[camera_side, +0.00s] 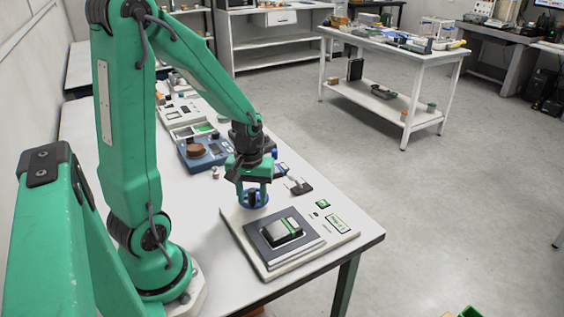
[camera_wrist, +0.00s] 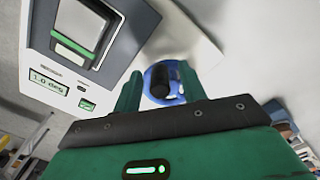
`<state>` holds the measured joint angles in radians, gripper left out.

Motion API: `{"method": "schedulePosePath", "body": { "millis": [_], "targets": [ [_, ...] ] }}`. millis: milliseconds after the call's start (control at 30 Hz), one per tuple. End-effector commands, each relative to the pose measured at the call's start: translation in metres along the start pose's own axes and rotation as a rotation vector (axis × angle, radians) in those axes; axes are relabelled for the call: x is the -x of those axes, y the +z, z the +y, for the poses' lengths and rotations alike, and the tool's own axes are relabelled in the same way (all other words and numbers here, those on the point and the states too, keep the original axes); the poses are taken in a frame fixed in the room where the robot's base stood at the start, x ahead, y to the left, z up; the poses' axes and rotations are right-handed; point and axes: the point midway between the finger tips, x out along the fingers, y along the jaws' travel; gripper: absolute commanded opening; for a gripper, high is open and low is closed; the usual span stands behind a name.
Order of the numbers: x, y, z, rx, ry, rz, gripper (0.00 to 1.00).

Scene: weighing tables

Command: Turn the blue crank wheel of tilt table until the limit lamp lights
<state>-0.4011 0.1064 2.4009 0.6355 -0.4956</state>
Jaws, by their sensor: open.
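The tilt table (camera_side: 251,262) is a pale base with a dark plate (camera_side: 260,231) carrying a grey block with a green stripe (camera_side: 283,232). Its blue crank wheel (camera_side: 242,202) with a black knob is at the base's back left corner, partly hidden by my gripper (camera_side: 254,193). In the wrist view my gripper (camera_wrist: 160,84) is open, with its green fingers on either side of the black knob (camera_wrist: 159,82) and the blue wheel (camera_wrist: 177,84) behind. The display (camera_wrist: 48,83) reads about 1.0 deg. A small green square lamp (camera_wrist: 87,105) sits beside it; whether it is lit is unclear.
A blue device with a brown round piece (camera_side: 197,151) stands behind the tilt table on the same white bench. Small dark items (camera_side: 299,186) lie near the wheel. The bench's right edge is close to the tilt table. A second table (camera_side: 395,60) stands farther back.

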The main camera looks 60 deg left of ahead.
Motion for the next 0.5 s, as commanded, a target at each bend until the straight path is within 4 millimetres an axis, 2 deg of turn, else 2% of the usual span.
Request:
{"method": "schedulePosePath", "body": {
  "millis": [200,267,400,433,500],
  "targets": [
    [-0.0002,0.0,0.0,0.0,0.0,0.0,0.41],
    [-0.0002,0.0,0.0,0.0,0.0,0.0,0.32],
    [-0.0001,0.0,0.0,0.0,0.0,0.0,0.04],
    [-0.0001,0.0,0.0,0.0,0.0,0.0,0.0],
    [-0.0001,-0.0001,0.0,0.0,0.0,0.0,0.0]
  ]
}}
